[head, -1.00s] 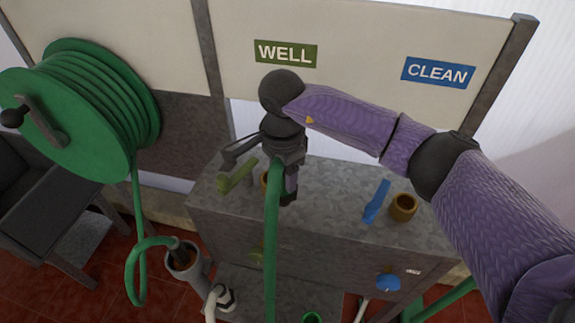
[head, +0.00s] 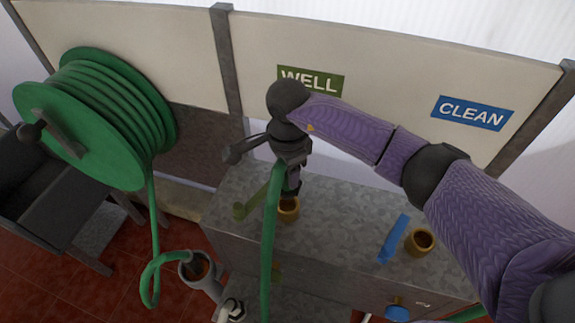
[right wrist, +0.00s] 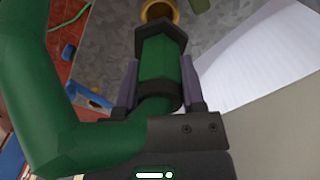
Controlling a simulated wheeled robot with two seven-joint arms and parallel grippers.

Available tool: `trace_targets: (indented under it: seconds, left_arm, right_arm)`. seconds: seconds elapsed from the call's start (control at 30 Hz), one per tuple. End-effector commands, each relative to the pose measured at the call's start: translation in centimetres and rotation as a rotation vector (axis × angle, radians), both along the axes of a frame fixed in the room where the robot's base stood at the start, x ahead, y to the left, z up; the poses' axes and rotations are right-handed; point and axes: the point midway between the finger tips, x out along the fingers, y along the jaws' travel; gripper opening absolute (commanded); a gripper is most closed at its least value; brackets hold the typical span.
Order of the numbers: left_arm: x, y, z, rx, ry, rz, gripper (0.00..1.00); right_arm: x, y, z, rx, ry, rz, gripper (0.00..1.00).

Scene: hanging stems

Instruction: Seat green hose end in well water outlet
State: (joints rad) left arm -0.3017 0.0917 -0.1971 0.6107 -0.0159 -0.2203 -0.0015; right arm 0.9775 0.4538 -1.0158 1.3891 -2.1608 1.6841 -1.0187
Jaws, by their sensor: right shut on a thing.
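My right gripper (head: 291,178) is shut on the green hose end (right wrist: 160,62), which has dark collars. In the head view it holds the end roughly upright just above the brass well water outlet (head: 288,212), under the green WELL sign (head: 310,81). The right wrist view shows the outlet's ring (right wrist: 160,10) beyond the hose end's tip, which overlaps its near edge. The tip does not look seated in the ring; the exact gap cannot be told. The green hose (head: 268,240) bends away and hangs down in front of the metal box. My left gripper is not in view.
A green lever (head: 242,209) is left of the well outlet. A blue lever (head: 393,240) and a second brass outlet (head: 420,241) are to the right, below the CLEAN sign (head: 472,113). A hose reel (head: 80,130) stands left, with a grey pipe holder (head: 200,270) below.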

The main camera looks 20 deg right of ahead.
Motion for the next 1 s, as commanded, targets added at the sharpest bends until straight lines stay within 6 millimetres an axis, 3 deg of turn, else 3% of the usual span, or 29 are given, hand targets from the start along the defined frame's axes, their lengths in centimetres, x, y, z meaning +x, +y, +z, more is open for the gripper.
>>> trace_targets:
  seconds: [0.17, 0.57, 1.0]
  left_arm:
    - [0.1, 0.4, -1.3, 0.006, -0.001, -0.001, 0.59]
    - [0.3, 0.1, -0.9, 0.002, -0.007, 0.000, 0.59]
    - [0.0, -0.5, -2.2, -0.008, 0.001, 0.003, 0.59]
  right_arm:
    - [0.0, 0.0, -1.8, 0.001, 0.001, 0.000, 0.00]
    - [0.0, 0.0, -1.4, 0.000, 0.000, 0.000, 0.00]
    - [0.0, 0.0, -2.9, 0.000, -0.001, 0.001, 0.00]
